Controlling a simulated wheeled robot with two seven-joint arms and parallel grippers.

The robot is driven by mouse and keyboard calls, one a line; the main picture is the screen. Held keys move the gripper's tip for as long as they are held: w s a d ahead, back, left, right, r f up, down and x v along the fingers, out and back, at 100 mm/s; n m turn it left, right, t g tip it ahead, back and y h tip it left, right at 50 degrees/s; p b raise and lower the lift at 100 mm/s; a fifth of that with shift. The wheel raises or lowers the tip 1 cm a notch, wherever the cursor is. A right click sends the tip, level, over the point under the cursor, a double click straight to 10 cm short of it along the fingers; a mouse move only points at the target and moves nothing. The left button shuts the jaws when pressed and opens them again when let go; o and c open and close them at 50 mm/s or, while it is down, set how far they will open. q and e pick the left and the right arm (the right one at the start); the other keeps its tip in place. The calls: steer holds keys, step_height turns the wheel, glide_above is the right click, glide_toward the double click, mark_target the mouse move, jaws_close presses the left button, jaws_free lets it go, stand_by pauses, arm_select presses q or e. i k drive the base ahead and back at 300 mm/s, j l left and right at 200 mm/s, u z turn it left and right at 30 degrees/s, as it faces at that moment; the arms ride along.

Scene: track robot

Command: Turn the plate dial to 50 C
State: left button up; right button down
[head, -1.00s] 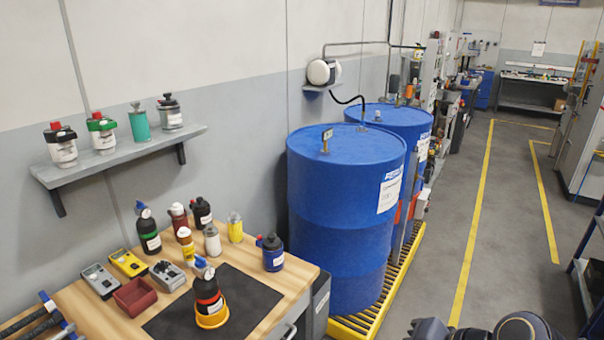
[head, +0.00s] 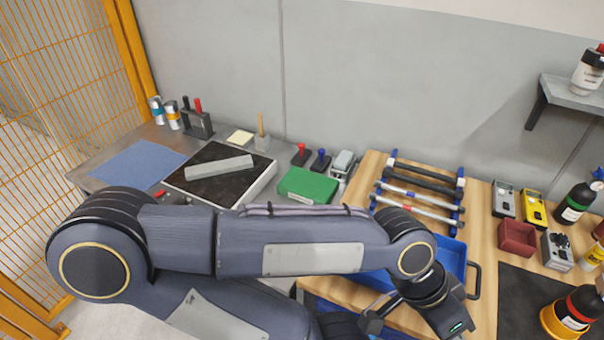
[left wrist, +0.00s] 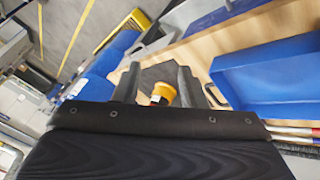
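The plate (head: 226,172) stands on the grey bench at the left of the head view. It has a dark, mottled top with a pale grey bar (head: 218,167) lying on it. A small red part (head: 160,193) shows at its front left edge; I cannot tell if it is the dial. My left arm crosses in front and hides most of the plate's front, so no dial marking is readable. My left gripper (left wrist: 157,80) is far to the right of the plate, over the wooden bench. Its fingers are apart with nothing held. My right gripper is not in view.
A blue tray (head: 455,257) lies close to my left gripper and shows in the left wrist view (left wrist: 265,75). A green box (head: 308,186) and stamps stand right of the plate. A blue mat (head: 140,163) lies left of it. An orange mesh fence (head: 127,50) bounds the left.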

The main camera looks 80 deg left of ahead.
mark_target(180, 201)
steer(key=u, duration=3.4)
